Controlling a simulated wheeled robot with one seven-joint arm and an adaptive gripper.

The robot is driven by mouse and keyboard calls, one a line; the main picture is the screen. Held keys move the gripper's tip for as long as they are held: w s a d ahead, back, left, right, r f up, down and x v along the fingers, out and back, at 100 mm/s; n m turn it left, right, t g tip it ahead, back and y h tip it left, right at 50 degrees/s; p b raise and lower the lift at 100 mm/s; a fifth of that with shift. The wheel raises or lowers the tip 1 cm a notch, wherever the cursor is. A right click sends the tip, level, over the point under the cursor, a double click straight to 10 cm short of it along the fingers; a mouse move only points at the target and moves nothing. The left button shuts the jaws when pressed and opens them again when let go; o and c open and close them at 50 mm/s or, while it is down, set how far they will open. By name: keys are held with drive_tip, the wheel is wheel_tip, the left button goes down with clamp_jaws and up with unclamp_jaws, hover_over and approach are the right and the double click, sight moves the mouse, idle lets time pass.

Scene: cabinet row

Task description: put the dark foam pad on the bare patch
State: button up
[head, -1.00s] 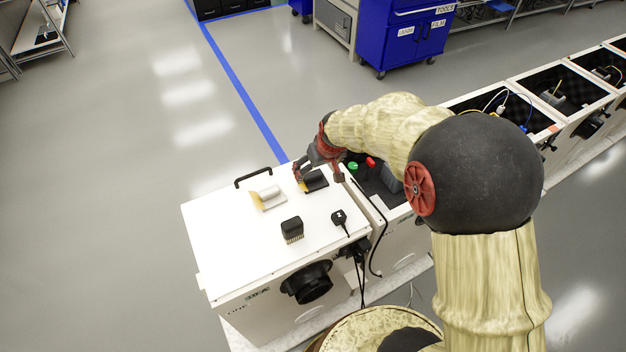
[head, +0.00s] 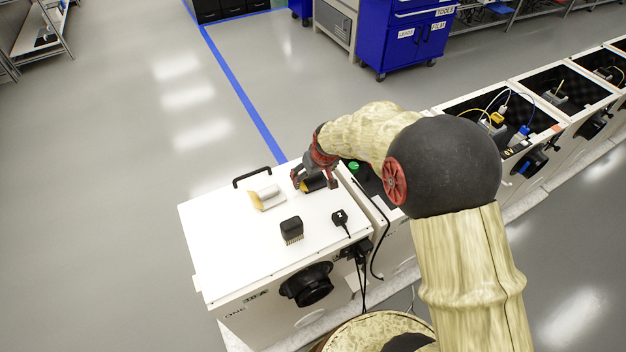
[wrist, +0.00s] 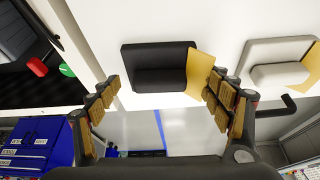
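The dark foam pad (wrist: 155,57) lies on the white lid of the nearest cabinet, with a yellow tab (wrist: 198,73) along one side. In the head view it (head: 314,183) is partly hidden by my gripper. My gripper (wrist: 170,103) is open, its two padded fingers spread to either side of the pad and nothing between them shut. I cannot tell the exact height of the fingertips over the lid. No bare patch can be made out for certain in these views.
A pale pad with a yellow tab (head: 266,198), a black brush-like block (head: 291,229) and a small black plug (head: 339,217) stand on the lid. A black handle (head: 253,176) is at its back edge. The neighbouring open cabinet holds a green knob (head: 353,166). Bare lid lies at left.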

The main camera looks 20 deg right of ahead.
drive_tip(key=c, duration=0.8)
drive_tip(key=shift+c, duration=0.2)
